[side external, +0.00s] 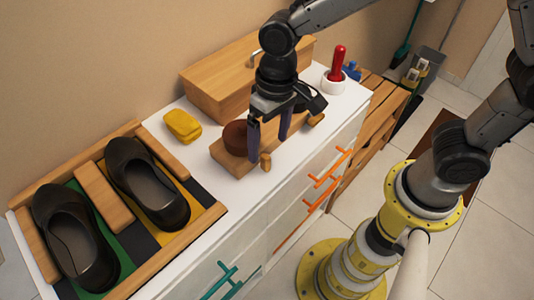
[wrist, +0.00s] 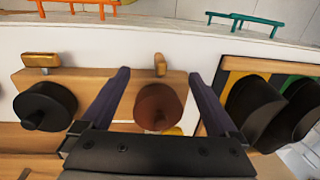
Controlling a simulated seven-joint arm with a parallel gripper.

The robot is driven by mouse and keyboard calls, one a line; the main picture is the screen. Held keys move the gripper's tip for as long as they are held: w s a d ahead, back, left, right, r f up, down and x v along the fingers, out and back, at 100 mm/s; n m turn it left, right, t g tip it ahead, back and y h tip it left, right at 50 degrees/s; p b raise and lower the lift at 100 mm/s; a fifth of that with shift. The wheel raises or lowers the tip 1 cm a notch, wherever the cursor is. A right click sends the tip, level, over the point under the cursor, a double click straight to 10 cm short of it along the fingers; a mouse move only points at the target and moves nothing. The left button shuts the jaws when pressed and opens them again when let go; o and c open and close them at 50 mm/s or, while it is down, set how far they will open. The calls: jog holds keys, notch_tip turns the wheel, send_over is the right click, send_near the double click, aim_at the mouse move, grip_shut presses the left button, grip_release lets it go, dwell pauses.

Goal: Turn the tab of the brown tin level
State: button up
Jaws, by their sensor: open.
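The brown tin (wrist: 158,108) sits in a wooden block (wrist: 95,80) on the white top and shows between my fingers in the wrist view. Its small wooden tab (wrist: 160,65) stands upright at the block's edge. In the side view the tin (side external: 234,134) is partly hidden by a finger, and the tab (side external: 266,161) shows at the front edge. My gripper (side external: 268,146) is open, pointing down over the block. In the wrist view its fingertips (wrist: 159,76) lie either side of the tab, apart from it; contact cannot be seen.
A black tin (wrist: 45,105) sits in the same block, with its tab (wrist: 40,60) lying level. A yellow sponge (side external: 183,125), a wooden box (side external: 225,80), a shoe tray (side external: 95,190) and a red-handled tool in a white cup (side external: 335,83) stand around the block.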

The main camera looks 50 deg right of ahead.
aim_at(267, 155)
jog(key=shift+a+f, duration=0.15)
jog(key=shift+f, duration=1.1)
jog(key=shift+a+f, duration=0.1)
jog(key=shift+f, duration=1.1)
grip_shut()
